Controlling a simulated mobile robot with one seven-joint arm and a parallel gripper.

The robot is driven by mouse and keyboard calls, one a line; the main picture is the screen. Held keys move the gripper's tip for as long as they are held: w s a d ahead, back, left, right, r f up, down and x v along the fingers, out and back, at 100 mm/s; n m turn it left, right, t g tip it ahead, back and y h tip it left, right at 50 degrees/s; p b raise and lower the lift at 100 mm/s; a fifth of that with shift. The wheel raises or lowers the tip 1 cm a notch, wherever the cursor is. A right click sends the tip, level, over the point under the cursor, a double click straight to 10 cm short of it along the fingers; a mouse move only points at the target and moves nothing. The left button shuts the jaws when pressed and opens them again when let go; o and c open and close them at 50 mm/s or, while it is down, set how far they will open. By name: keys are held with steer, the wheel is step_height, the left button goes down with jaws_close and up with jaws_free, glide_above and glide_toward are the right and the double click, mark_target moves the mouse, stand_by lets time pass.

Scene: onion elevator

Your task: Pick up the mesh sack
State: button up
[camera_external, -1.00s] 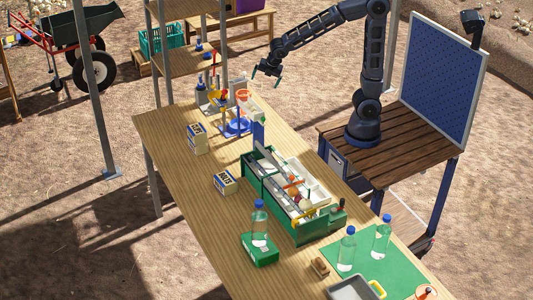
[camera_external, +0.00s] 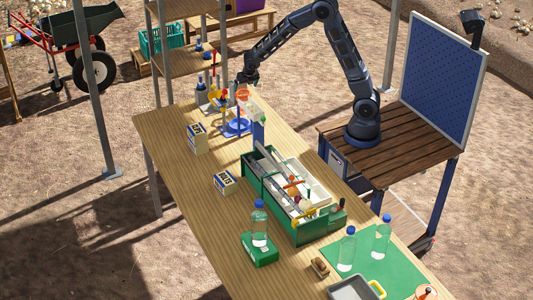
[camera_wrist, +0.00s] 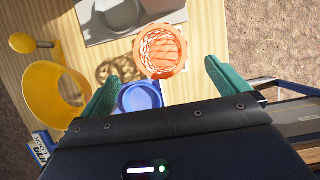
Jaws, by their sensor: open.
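The orange mesh sack (camera_wrist: 162,52) shows in the wrist view as a round, open-topped net with a thick rim, seen from above. In the external view it is a small orange shape (camera_external: 243,95) at the far end of the wooden table. My gripper (camera_wrist: 162,70) is open, with one green finger to the left and one to the right of the sack in the picture. Nothing is held. In the external view my gripper (camera_external: 247,79) is just above the sack and partly hides that area. I cannot tell the exact height gap.
A blue round-topped stand (camera_wrist: 140,97) and a yellow funnel-like ring (camera_wrist: 52,84) are close by. A grey plate (camera_wrist: 100,30) lies beyond.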

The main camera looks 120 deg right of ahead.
steer(key=shift+x, duration=5.05)
steer(key=shift+d+r, duration=0.1)
steer(key=shift+d, duration=0.05)
steer(key=c, duration=1.1)
steer(key=shift+o, duration=0.2)
steer(key=shift+r, duration=0.1)
